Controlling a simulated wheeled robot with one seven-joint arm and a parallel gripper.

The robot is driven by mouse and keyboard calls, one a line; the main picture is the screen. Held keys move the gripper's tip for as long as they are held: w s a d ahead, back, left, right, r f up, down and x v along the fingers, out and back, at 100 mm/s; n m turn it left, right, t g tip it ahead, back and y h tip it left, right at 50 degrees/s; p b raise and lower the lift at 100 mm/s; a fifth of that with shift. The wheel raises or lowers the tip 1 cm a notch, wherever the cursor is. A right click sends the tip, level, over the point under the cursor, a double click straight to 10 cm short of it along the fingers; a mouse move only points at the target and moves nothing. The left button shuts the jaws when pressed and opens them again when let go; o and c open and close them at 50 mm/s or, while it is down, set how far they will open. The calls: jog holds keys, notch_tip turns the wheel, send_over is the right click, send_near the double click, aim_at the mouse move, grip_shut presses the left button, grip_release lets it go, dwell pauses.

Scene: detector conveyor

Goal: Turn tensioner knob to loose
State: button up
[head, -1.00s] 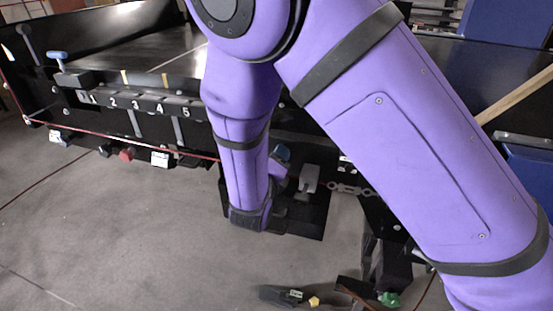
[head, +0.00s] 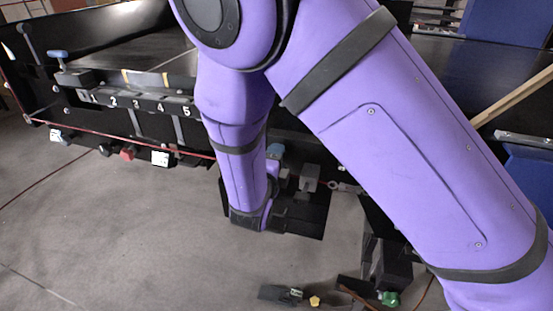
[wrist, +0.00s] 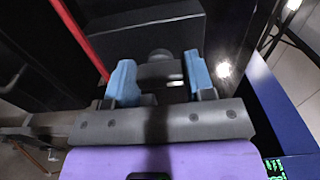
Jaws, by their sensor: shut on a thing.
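In the wrist view my gripper (wrist: 160,80) has its two blue-padded fingers apart, one on each side of a dark grey piece, the tensioner knob (wrist: 160,72), and is shut on it. A rounded dark end stands just beyond the fingers. The knob's marking and setting cannot be read. In the head view my forearm hangs down in front of the conveyor's side, and only a blue pad of my gripper (head: 275,151) shows beside it. The knob is hidden there behind my arm.
The black conveyor (head: 150,52) carries a numbered strip (head: 150,104). A red cord (head: 100,136) runs along its side. A grey block (head: 310,178) stands right of my gripper. A green knob (head: 389,299) is low at the right. Floor at the lower left is clear.

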dwell(0.3)
jog(key=o, duration=0.9)
jog(key=shift+s, duration=0.1)
jog(key=v, duration=1)
jog(key=shift+s+a, duration=0.15)
jog(key=shift+s, duration=0.2)
